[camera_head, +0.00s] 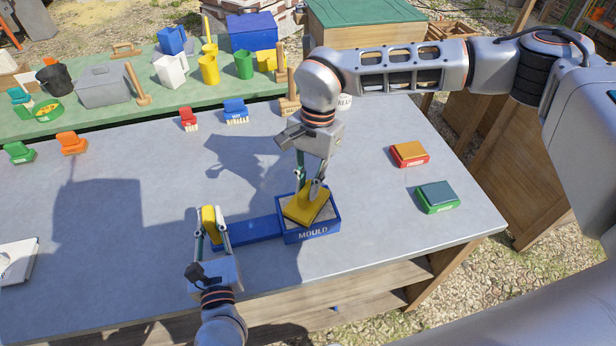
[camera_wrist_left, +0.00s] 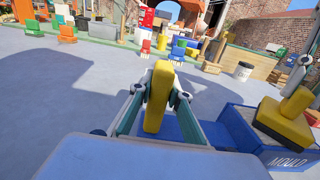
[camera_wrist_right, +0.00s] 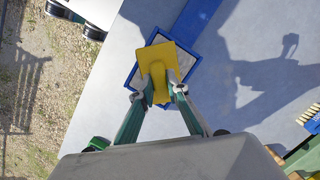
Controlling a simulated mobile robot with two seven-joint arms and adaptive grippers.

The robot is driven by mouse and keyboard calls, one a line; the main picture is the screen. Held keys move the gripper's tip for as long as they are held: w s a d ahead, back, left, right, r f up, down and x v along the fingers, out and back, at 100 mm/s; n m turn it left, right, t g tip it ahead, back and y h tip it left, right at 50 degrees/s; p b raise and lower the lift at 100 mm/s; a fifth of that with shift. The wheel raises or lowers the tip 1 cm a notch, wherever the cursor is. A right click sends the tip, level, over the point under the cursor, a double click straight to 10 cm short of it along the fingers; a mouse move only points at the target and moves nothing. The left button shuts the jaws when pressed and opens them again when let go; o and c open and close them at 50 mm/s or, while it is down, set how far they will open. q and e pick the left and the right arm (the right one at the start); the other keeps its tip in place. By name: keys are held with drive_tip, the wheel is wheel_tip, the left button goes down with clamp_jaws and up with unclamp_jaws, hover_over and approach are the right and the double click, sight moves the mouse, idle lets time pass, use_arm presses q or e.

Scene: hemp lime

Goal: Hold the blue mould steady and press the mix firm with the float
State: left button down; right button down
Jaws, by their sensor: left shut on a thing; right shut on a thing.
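The blue mould (camera_head: 313,235) stands on the grey table, with a flat blue arm (camera_head: 252,229) reaching left to an upright yellow grip (camera_head: 208,217). My left gripper (camera_head: 210,226) is shut on that grip, also clear in the left wrist view (camera_wrist_left: 158,95). Pale mix (camera_head: 327,211) shows inside the mould around the yellow float (camera_head: 299,211). My right gripper (camera_head: 309,187) is shut on the float's handle.
A red-and-orange block (camera_head: 409,154) and a green block (camera_head: 438,197) lie to the right. Blue (camera_head: 236,111) and red (camera_head: 188,120) brushes lie behind. A white board (camera_head: 18,261) is at the left edge. The table between is clear.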

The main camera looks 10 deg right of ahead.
use_arm(q)
drive_tip(key=shift+s+f, duration=0.15)
drive_tip(key=shift+f, duration=0.25)
use_arm(e)
drive_tip(key=shift+s+a+v, duration=0.15)
drive_tip(key=shift+v, duration=0.95)
drive_tip(key=shift+s+a+v, duration=0.15)
drive_tip(key=shift+a+v, duration=0.05)
drive_tip(key=shift+v, duration=0.85)
drive_tip(key=shift+r, duration=0.2)
drive_tip(key=shift+s+a+v, duration=0.1)
drive_tip(key=shift+v, duration=0.7)
drive_tip(key=shift+s+a+v, duration=0.1)
drive_tip(key=shift+a+v, duration=0.05)
drive_tip(key=shift+v, duration=0.65)
drive_tip(key=shift+s+a+v, duration=0.1)
drive_tip(key=shift+s+v, duration=0.05)
drive_tip(key=shift+v, duration=0.65)
drive_tip(key=shift+r, duration=0.1)
use_arm(q)
drive_tip(key=c, duration=1.9)
unclamp_jaws()
drive_tip(key=shift+r, duration=0.1)
drive_tip(key=shift+o, duration=0.4)
use_arm(e)
drive_tip(key=shift+w, duration=0.1)
use_arm(q)
drive_tip(key=shift+r, duration=0.1)
